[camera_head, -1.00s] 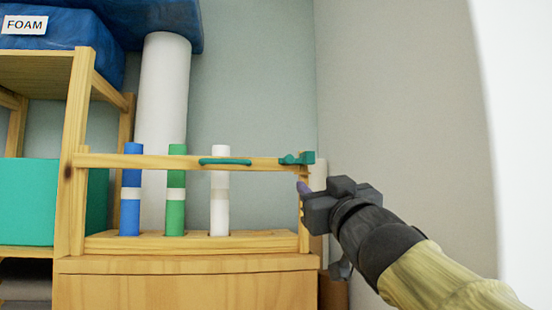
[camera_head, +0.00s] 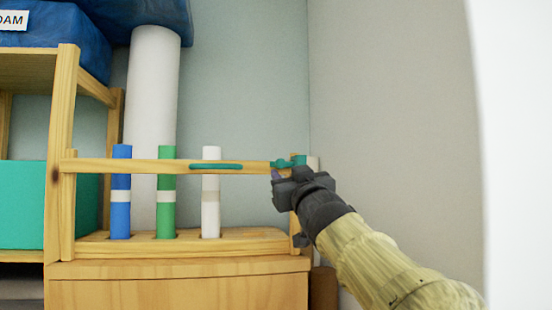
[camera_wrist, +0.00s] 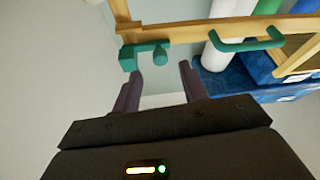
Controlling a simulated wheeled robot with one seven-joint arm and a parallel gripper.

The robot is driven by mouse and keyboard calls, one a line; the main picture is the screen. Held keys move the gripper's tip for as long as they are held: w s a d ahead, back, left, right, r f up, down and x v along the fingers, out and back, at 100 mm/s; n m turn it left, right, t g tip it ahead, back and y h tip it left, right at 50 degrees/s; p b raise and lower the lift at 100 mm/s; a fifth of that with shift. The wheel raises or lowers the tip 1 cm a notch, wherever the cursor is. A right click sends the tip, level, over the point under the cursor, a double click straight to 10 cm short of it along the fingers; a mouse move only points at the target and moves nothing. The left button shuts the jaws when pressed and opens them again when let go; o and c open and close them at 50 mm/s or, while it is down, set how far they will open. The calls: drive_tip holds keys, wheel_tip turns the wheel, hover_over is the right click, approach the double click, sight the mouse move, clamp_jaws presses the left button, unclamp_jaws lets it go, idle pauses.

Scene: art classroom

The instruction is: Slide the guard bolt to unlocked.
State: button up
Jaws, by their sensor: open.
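The guard is a wooden bar (camera_head: 130,165) across the front of a rack of rolls, with a teal handle (camera_head: 216,167) on it. The teal guard bolt (camera_head: 287,162) sits at the bar's right end. My gripper (camera_head: 276,175) is just below the bolt in the head view. In the wrist view my gripper (camera_wrist: 160,68) has its two fingers apart with nothing between them. The knob lies between and ahead of the fingertips, apparently untouched.
Blue (camera_head: 121,195), green (camera_head: 166,195) and white (camera_head: 211,195) rolls stand behind the bar in a wooden base (camera_head: 180,245). A grey wall (camera_head: 390,100) is close on the right. A wooden shelf post (camera_head: 62,150) stands left.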

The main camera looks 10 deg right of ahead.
sight(281, 165)
drive_tip(key=p+x, duration=0.2)
drive_tip(key=x, duration=0.2)
drive_tip(key=shift+w+r, duration=0.2)
drive_tip(key=shift+w, duration=0.05)
drive_tip(key=shift+w+a+r, duration=0.1)
drive_tip(key=shift+w, duration=0.5)
drive_tip(key=shift+s, duration=0.1)
clamp_jaws()
